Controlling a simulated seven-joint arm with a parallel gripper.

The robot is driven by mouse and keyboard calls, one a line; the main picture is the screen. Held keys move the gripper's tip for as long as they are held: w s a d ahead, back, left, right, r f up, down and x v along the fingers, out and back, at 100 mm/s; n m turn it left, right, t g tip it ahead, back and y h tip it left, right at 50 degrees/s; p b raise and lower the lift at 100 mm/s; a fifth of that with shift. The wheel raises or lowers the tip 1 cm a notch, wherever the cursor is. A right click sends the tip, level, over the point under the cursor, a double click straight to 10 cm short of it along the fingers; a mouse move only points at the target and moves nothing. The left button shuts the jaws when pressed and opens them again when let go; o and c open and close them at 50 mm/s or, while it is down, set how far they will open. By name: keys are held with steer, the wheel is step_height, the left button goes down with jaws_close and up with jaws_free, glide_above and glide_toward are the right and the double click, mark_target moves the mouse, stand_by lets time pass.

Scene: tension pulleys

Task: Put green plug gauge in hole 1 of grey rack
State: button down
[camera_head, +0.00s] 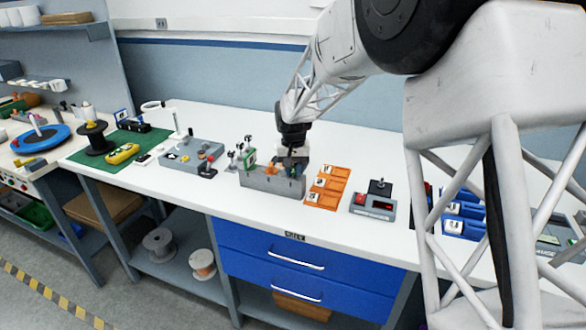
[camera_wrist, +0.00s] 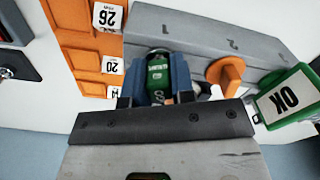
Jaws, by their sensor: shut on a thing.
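The green plug gauge (camera_wrist: 157,70) is between the fingers of my gripper (camera_wrist: 155,88) in the wrist view, and the gripper is shut on it. The grey rack (camera_wrist: 205,38) has the numbers 1, 2 and 3 along its top. The gauge is over the rack's end by the number 1. I cannot tell whether its lower end is inside hole 1. In the head view my gripper (camera_head: 291,163) is right over the right end of the rack (camera_head: 268,184), and the gauge is hidden there.
An orange plug (camera_wrist: 226,72) stands in the rack beside the gripper, near the number 2. An orange numbered tray (camera_head: 328,187) lies right of the rack, with a grey device (camera_head: 374,204) beyond.

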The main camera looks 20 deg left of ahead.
steer(key=shift+f, duration=0.2)
steer(key=c, duration=0.9)
jaws_free()
steer(key=shift+r, duration=0.15)
steer(key=shift+r, duration=3.8)
